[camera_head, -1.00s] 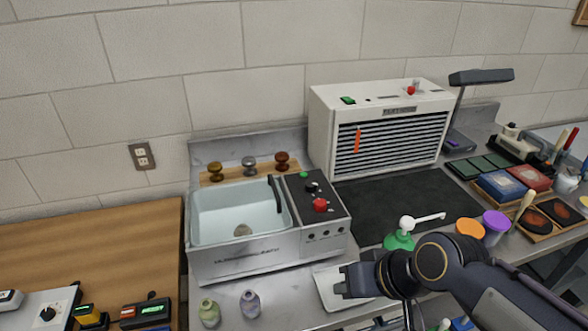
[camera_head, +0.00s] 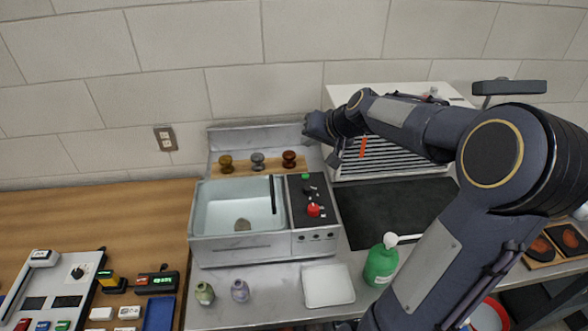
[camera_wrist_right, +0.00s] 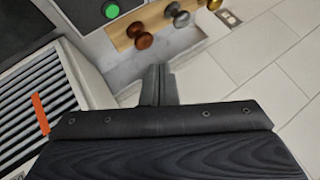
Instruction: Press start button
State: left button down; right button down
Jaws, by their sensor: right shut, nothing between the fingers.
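A round green button (camera_head: 305,176) sits at the back of the black control panel (camera_head: 311,205) on the right side of the metal sink-like cleaner (camera_head: 243,247). It shows near the top of the right wrist view (camera_wrist_right: 110,10), up and left of the fingertips. On the same panel is a larger red knob (camera_head: 314,210). My right gripper (camera_head: 334,158) is above the back right corner of the cleaner, apart from the green button. Its two fingers (camera_wrist_right: 158,76) are together and empty. My left gripper is not in view.
A white vented cabinet (camera_head: 346,97) stands right of the cleaner, partly behind my right arm. Three knobs sit on a wooden strip (camera_head: 233,167) behind the basin.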

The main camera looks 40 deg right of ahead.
aim_at(305, 176)
jog(key=shift+w+d, duration=0.1)
jog(key=shift+w, duration=0.1)
notch_tip(305, 176, down, 8)
jog(key=b, duration=0.6)
jog(key=shift+f+b, duration=0.1)
jog(key=shift+b, duration=0.3)
jog(key=shift+f+b, duration=0.3)
dwell(1.5)
jog(key=shift+f+b, duration=0.35)
jog(key=shift+b, duration=0.2)
